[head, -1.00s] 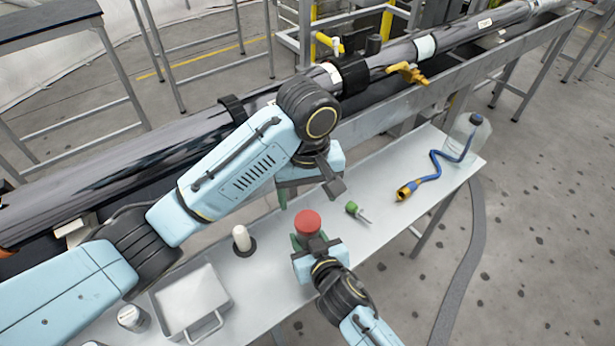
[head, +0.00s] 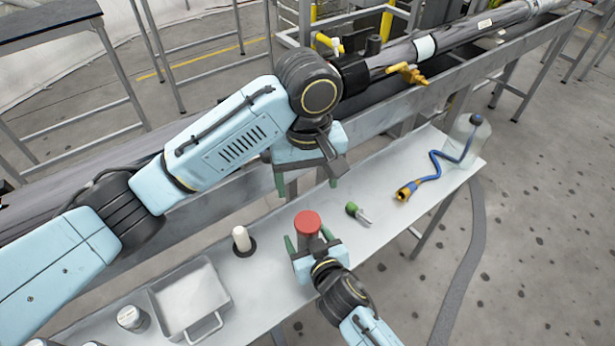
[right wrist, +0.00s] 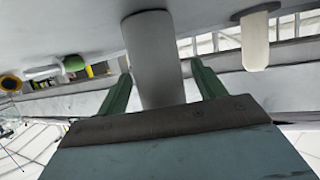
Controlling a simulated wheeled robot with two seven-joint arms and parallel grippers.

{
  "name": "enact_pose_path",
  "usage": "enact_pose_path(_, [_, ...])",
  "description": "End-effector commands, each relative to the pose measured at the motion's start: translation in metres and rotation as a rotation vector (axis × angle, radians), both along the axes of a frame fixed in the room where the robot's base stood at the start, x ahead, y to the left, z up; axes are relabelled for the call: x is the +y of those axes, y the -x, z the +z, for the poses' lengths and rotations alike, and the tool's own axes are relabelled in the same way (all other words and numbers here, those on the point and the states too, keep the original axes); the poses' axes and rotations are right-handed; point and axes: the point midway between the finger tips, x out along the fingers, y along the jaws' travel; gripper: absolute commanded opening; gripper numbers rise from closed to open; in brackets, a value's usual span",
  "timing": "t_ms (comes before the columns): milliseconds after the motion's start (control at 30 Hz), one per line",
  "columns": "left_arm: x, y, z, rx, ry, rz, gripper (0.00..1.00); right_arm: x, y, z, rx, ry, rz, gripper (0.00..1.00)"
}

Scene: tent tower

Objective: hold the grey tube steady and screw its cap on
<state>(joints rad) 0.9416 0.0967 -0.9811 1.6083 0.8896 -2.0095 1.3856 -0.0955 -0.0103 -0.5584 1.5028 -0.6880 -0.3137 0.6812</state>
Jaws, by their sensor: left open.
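The grey tube (right wrist: 153,50) stands upright on the bench, and in the right wrist view it lies between the green fingers of my right gripper (right wrist: 162,85). These fingers are open, with a gap visible beside the tube. In the head view my right gripper (head: 309,240) is around the tube below the red cap (head: 307,222). The cap sits on top of the tube; whether it is fully tightened cannot be told. My left gripper (head: 306,182) is open and empty, above and behind the cap, apart from it.
On the bench (head: 290,290) are a white cylinder on a dark base (head: 241,239), a metal tray (head: 190,302), a grey canister (head: 131,317) and a green-handled tool (head: 353,209). A blue hose (head: 437,165) and clear bottle (head: 467,140) stand at the right. A long dark pipe (head: 455,40) runs behind.

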Motion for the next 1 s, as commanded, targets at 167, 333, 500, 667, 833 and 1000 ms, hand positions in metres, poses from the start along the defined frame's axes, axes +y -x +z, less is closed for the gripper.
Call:
enact_pose_path(167, [0.0,0.0,0.0,0.0,0.0,0.0,0.75,0.0,0.0,0.0,0.0,0.0,0.0,0.69])
enact_pose_path(333, [0.0,0.0,0.004,0.0,0.0,0.0,0.75,-0.004,0.011,0.005,0.002,-0.001,-0.001,0.69])
enact_pose_path(500, [0.0,0.0,0.012,0.0,0.0,0.0,0.75,-0.015,0.039,0.017,0.004,-0.002,-0.001,0.69])
enact_pose_path(667, [0.0,0.0,0.018,0.0,0.0,0.0,0.75,-0.027,0.07,0.031,0.003,-0.001,-0.001,0.69])
enact_pose_path(833, [0.0,0.0,0.022,0.0,0.0,0.0,0.75,-0.037,0.096,0.043,0.001,-0.001,0.0,0.69])
enact_pose_path(1000, [0.0,0.0,0.024,0.0,0.0,0.0,0.75,-0.043,0.111,0.049,0.001,-0.001,0.0,0.69])
